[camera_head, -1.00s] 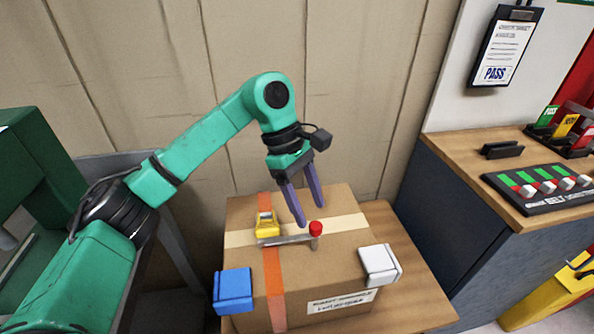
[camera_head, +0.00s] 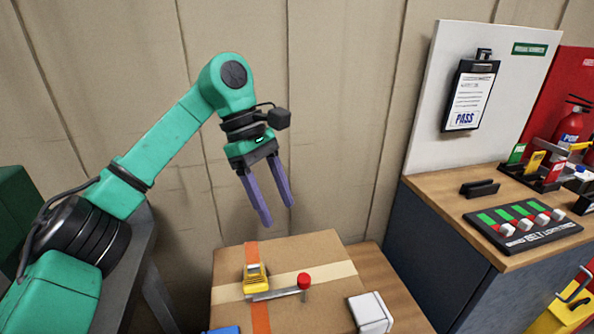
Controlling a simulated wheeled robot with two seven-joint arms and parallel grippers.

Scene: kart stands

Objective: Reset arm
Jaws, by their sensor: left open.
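My left arm comes in from the left, and its gripper (camera_head: 267,223) hangs open and empty above the back of the cardboard box (camera_head: 328,255). Its two purple fingers point down and are apart from the box. On the box top lies a yellow device (camera_head: 255,277) with a flat metal bar (camera_head: 278,293) beside it. A red knob (camera_head: 304,281) stands at the bar's right end. My right gripper is not in the view.
The box stands on a wooden table (camera_head: 392,290). A white block (camera_head: 370,313) and a blue block (camera_head: 224,330) are at its front. At right, a counter (camera_head: 432,191) holds a switch panel (camera_head: 522,222); a clipboard (camera_head: 469,97) hangs behind. A tan wall is close behind my arm.

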